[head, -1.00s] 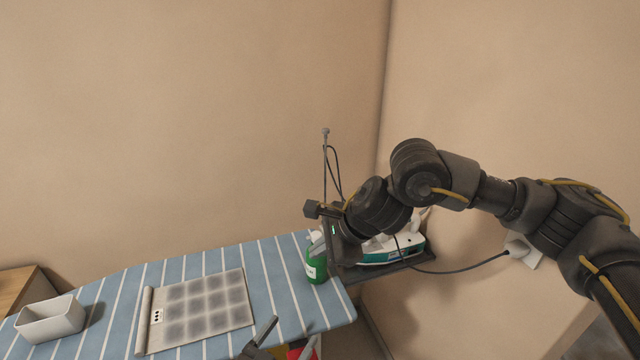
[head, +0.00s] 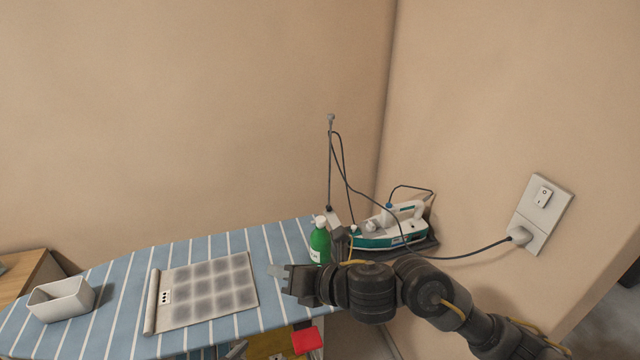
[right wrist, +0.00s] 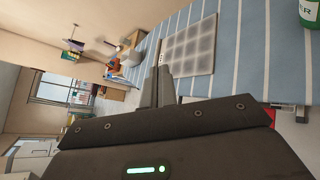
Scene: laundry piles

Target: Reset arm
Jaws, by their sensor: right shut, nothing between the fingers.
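My right arm comes in from the lower right in the head view. Its gripper (head: 275,270) points left, over the right part of the ironing board (head: 120,262). The right gripper is shut and empty; its fingers (right wrist: 159,88) lie together in the right wrist view. Only a small grey tip at the bottom edge, which looks like my left gripper (head: 238,350), shows in the head view. I cannot tell whether it is open.
A green bottle (head: 320,245) stands just behind my right gripper. An iron (head: 390,230) with a cord rests at the board's right end, wired to a wall socket (head: 520,235). A grey patterned mat (head: 205,290) and a white bin (head: 62,299) lie left. A red item (head: 306,340) is below.

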